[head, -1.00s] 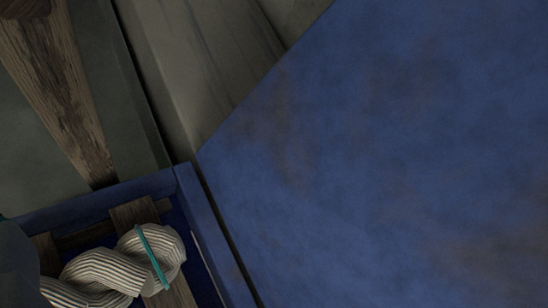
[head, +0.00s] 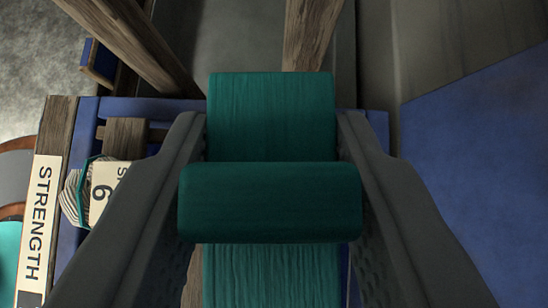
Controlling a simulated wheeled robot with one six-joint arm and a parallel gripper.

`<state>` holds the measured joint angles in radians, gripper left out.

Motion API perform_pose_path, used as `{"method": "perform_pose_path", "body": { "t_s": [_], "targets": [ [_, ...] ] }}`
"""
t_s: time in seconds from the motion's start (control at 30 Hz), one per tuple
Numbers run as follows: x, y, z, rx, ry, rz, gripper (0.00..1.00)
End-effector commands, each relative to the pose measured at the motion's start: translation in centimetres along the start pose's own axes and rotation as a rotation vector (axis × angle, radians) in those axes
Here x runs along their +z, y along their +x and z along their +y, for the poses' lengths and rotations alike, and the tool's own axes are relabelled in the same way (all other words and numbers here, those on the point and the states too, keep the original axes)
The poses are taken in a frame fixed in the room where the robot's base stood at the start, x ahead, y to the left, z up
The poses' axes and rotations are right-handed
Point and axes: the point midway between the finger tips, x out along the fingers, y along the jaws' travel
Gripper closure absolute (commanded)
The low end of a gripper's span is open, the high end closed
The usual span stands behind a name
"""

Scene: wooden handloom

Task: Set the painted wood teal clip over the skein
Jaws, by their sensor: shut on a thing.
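The teal clip (head: 270,203) is large and close in the middle of the head view. It has a thick bar across a wide, grained body. My gripper (head: 272,150) is shut on it, with one dark grey finger against each side. A striped, pale skein (head: 72,201) shows in small part at the left, with a bit of teal at its edge. A cream tag marked 6 covers some of it. My left finger and the clip may hide more of the skein. The clip appears nearer the camera than the skein; I cannot tell the gap.
A blue frame edge (head: 150,107) runs behind the clip, with wooden posts (head: 312,35) beyond. A board with a STRENGTH label (head: 38,225) stands at the left. A broad blue panel (head: 480,165) fills the right. Grey floor shows at the upper left.

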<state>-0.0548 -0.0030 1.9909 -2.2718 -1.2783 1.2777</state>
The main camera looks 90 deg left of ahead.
Motion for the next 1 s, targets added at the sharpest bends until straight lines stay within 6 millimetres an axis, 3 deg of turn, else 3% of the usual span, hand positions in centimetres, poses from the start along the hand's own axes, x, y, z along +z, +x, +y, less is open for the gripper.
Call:
{"method": "perform_pose_path", "body": {
  "t_s": [1.0],
  "targets": [
    [4.2,3.9,0.0,-0.001,0.002,0.0,1.0]
  ]
}}
